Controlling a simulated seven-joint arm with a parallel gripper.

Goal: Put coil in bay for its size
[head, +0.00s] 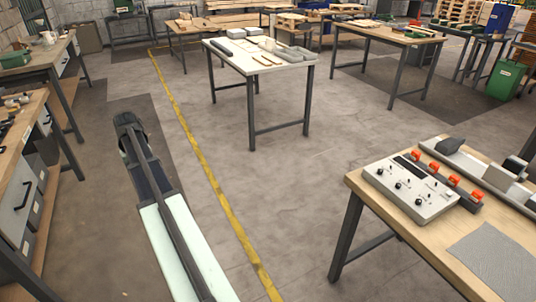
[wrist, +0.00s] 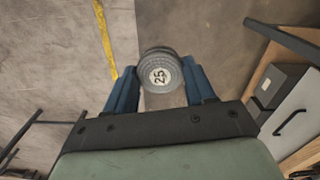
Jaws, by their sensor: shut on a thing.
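In the wrist view, the coil (wrist: 160,62) is a round grey ribbed piece with a white face. That face bears the number 25, turned sideways. My gripper (wrist: 158,75) has two blue fingers, one on each side of the coil, and is shut on it. The coil is held in the air above the concrete floor. In the head view, my arm reaches out over the floor at the left, and I cannot make out the coil there. No bay marked with a size can be made out in either view.
A workbench (head: 352,180) at the right holds a control box (head: 411,190), orange clips (head: 437,174) and a long pale tray (head: 470,160). A white-topped table (head: 225,50) with grey blocks stands ahead. A drawer bench (head: 20,150) is close at left. Open floor lies between.

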